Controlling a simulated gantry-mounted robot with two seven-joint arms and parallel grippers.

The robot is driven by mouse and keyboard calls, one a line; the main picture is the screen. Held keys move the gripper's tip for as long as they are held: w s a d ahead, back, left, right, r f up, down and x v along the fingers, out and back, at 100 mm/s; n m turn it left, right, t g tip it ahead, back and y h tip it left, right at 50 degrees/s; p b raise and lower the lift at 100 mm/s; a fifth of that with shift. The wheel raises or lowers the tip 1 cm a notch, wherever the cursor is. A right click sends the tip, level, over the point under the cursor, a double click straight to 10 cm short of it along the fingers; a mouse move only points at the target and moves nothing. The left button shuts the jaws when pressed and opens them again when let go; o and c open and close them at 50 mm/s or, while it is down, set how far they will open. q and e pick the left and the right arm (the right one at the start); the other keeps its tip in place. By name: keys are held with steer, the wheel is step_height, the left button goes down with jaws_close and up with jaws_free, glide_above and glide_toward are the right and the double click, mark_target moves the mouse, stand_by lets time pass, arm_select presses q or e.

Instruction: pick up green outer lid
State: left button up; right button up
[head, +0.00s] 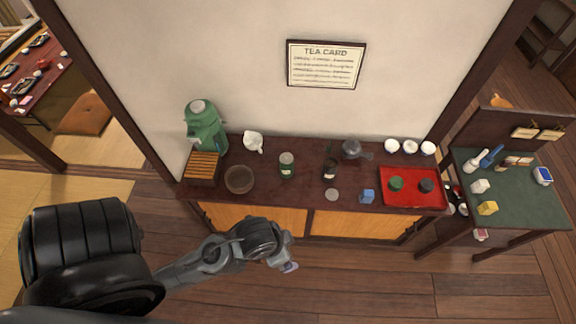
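A small round dark green lid-like piece (396,183) lies on the red tray (412,202) at the right of the dark counter; I take it for the green outer lid. A similar black piece (426,186) lies to its right. A green canister (287,167) with a pale grey-green top stands mid-counter. A dark canister (329,171) stands to its right, with a flat grey disc (332,195) in front. My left gripper (289,267) is in front of the counter, apart from these things; its fingers are too small to read. My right gripper is not in view.
A green dispenser (205,127), slatted wooden box (202,167) and brown bowl (239,179) fill the counter's left. A dark grey pot (352,149) and several white cups (409,147) stand behind the tray. A green-topped table (520,190) is right.

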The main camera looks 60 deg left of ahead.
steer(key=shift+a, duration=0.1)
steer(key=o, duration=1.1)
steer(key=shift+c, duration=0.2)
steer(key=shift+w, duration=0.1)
